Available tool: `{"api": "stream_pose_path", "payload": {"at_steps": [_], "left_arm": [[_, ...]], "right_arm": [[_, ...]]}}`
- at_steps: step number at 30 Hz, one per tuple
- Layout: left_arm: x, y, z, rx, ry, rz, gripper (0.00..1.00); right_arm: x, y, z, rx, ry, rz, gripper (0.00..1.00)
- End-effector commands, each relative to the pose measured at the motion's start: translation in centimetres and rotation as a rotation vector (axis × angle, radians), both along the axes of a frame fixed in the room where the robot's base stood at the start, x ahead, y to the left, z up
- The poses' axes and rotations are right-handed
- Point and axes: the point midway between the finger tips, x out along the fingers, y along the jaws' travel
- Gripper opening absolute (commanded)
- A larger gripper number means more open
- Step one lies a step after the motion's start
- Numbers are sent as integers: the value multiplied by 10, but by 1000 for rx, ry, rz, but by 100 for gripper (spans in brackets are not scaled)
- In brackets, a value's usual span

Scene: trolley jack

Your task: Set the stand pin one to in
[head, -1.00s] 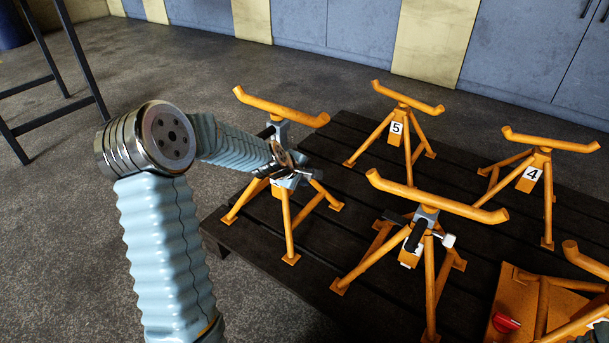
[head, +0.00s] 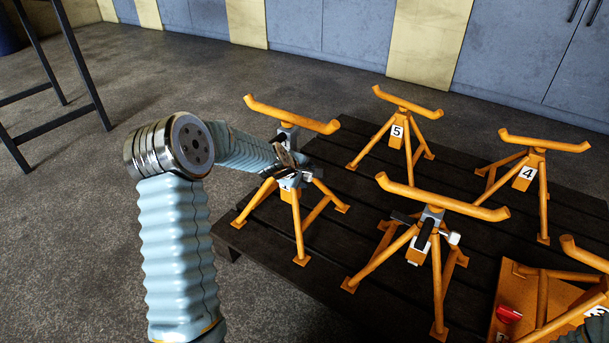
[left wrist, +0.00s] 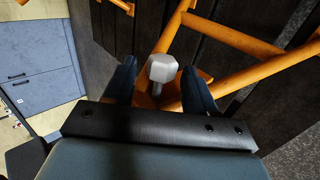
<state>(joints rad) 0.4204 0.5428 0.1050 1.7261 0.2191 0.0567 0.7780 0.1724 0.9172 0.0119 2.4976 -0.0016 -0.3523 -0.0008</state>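An orange stand (head: 300,222) with a V-shaped top bar stands at the left end of the dark slatted platform; its number is hidden. My left gripper (head: 302,170) is at this stand's collar, partly hidden by my own wrist. In the left wrist view, a grey faceted pin head (left wrist: 163,68) on a short shaft sits between the two dark fingers of my left gripper (left wrist: 161,88). The fingers are apart, with a gap visible on the left of the head; contact on the right is unclear. How deep the pin sits is hidden.
Stands marked 5 (head: 398,132) and 4 (head: 527,172) are behind and right. A nearer stand (head: 433,225) has a black grip and grey pin head. An orange plate with a red knob (head: 509,315) is at lower right.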

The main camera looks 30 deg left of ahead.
Motion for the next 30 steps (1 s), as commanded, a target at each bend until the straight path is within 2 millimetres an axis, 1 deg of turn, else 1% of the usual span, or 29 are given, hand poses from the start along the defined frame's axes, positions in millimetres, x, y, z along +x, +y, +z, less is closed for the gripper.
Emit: {"api": "stream_pose_path", "payload": {"at_steps": [4,8,11,15,21,24,30], "left_arm": [[-2,0,0,-1,4,0,59],[-12,2,12,-1,2,1,59],[-27,3,28,-1,0,4,59],[-53,6,54,1,0,3,59],[-83,7,83,2,-1,2,59],[-92,8,92,0,-1,1,59],[-98,8,97,0,1,0,59]], "right_arm": [[0,0,0,0,0,0,43],[0,0,3,0,1,0,43],[0,0,6,0,1,0,43],[0,0,9,0,2,1,43],[-1,0,11,0,2,2,43],[-1,0,11,0,2,2,43],[-1,0,11,0,2,2,43]]}}
